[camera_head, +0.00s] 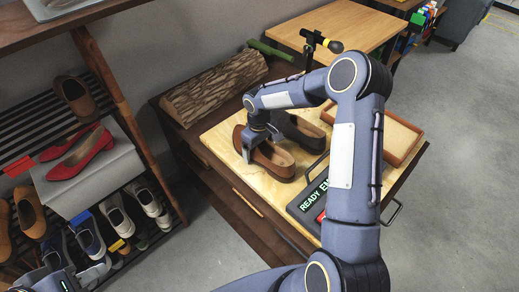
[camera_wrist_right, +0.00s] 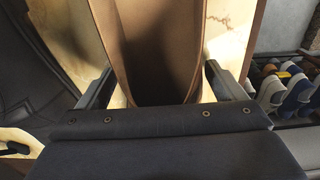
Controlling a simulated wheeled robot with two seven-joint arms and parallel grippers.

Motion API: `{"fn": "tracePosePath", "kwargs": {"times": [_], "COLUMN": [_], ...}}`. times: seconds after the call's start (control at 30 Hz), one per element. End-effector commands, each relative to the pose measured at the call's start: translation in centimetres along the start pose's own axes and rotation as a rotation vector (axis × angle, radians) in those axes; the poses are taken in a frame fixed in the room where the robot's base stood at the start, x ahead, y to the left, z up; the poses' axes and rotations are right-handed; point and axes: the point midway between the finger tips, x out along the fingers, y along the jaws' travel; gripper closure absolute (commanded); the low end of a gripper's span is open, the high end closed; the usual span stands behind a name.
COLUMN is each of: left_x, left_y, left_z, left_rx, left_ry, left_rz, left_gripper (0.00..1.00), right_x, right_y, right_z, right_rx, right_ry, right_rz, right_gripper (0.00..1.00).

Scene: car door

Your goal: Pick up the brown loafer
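My right gripper (camera_head: 258,143) is down at the loafer, pointing downward from above. In the right wrist view, the brown loafer (camera_wrist_right: 160,45) runs between the two fingers of my right gripper (camera_wrist_right: 160,82). The fingers are spread, one on each side of the loafer, with narrow strips of pale board showing beside it. Firm contact is not visible. A dark piece of my left arm shows at the lower left edge; its gripper fingers are not visible.
A log (camera_head: 215,87) lies behind the loafer. A brown-rimmed tray (camera_head: 403,140) and a black sign (camera_head: 310,205) are to the right. A shoe rack (camera_head: 100,75) with red heels (camera_head: 75,158) and several other shoes stands left.

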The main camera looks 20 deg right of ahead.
Motion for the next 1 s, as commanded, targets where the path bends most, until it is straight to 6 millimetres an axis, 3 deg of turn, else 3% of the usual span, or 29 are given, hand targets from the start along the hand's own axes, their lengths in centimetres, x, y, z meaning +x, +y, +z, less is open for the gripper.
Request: {"fn": "tracePosePath", "kwargs": {"times": [0.03,0.3,0.67,0.87,1.0], "left_x": [0.0,0.0,0.0,0.0,0.1], "left_y": [0.0,0.0,0.0,0.0,0.0], "left_z": [0.0,0.0,0.0,0.0,0.0], "left_rx": [0.000,0.000,0.000,0.000,0.000], "left_ry": [0.000,0.000,0.000,0.000,0.000], "left_rz": [0.000,0.000,0.000,0.000,0.000], "left_gripper": [0.64,0.64,0.64,0.64,0.64], "right_x": [0.0,-0.1,-0.8,-3.3,-5.7], "right_y": [0.0,0.0,0.0,0.1,2.1], "right_z": [0.0,0.0,-0.1,-0.1,0.3], "right_rx": [0.000,0.000,0.001,0.000,0.005], "right_ry": [0.000,0.001,0.003,0.006,0.006], "right_rz": [0.000,0.000,0.001,0.002,0.003], "right_gripper": [0.17,0.49,0.49,0.49,0.49]}}
